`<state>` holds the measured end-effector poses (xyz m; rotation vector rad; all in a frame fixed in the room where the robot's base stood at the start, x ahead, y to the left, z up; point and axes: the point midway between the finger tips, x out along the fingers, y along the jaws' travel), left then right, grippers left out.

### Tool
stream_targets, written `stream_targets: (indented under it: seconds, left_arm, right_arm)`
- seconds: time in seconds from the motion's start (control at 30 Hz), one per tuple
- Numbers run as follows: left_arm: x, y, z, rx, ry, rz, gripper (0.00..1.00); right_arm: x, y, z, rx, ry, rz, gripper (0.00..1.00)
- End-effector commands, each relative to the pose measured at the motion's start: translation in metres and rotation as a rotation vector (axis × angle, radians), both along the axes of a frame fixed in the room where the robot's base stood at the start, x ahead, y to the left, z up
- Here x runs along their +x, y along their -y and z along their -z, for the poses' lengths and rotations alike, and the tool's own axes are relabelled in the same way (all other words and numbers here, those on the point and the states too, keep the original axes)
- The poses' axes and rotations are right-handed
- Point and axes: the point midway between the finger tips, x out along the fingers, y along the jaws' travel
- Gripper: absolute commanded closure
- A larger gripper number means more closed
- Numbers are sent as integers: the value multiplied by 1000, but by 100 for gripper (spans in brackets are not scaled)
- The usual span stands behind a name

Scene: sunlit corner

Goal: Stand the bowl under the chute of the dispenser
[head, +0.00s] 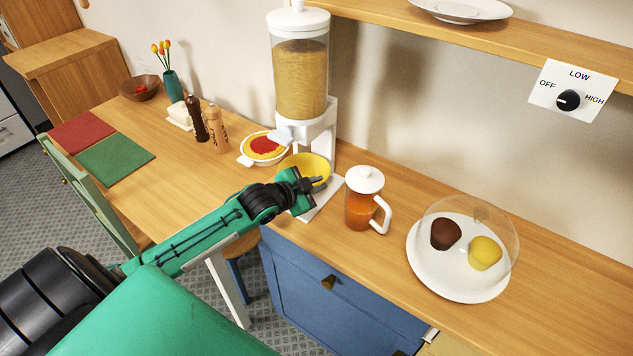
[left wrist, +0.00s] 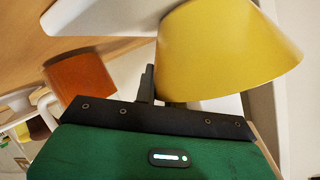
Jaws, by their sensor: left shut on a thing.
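The yellow bowl (head: 304,163) is upright at the front of the dispenser (head: 300,80), a clear cylinder of grain on a white stand. The white chute (head: 281,137) juts out just above the bowl's far left side. The bowl is over the dispenser's white base (head: 325,198); I cannot tell whether it touches it. My left gripper (head: 310,184) is shut on the bowl's near side and hides part of it. In the left wrist view the bowl (left wrist: 225,50) fills the upper right, beside the gripper fingers (left wrist: 150,88). My right gripper is not in view.
A jug of orange drink (head: 364,200) stands close to the right of the base. A tart dish (head: 263,148) sits close on the left. Farther right is a domed plate (head: 455,285). A shelf (head: 450,35) runs above. The counter's left part has free room.

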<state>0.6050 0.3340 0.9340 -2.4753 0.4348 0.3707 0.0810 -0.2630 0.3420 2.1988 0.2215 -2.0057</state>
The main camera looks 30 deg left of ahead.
Motion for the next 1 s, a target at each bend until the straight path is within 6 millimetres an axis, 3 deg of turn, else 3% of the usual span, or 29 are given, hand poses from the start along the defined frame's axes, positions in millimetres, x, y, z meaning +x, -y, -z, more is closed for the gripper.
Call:
stream_targets:
  seconds: [0.37, 0.4, 0.5, 0.8, 1.0]
  left_arm:
    - [1, 0, 3, 1, 1, 0, 100]
    - [1, 0, 4, 0, -1, -1, 81]
    - [1, 0, 3, 0, -1, -1, 67]
    - [1, 0, 1, 0, 0, 0, 67]
    - [-16, -5, -3, 2, -2, 0, 67]
  right_arm:
    - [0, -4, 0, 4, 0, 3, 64]
    - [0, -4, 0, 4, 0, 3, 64]
    - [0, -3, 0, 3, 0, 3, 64]
    - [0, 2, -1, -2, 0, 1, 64]
    - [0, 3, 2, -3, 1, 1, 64]
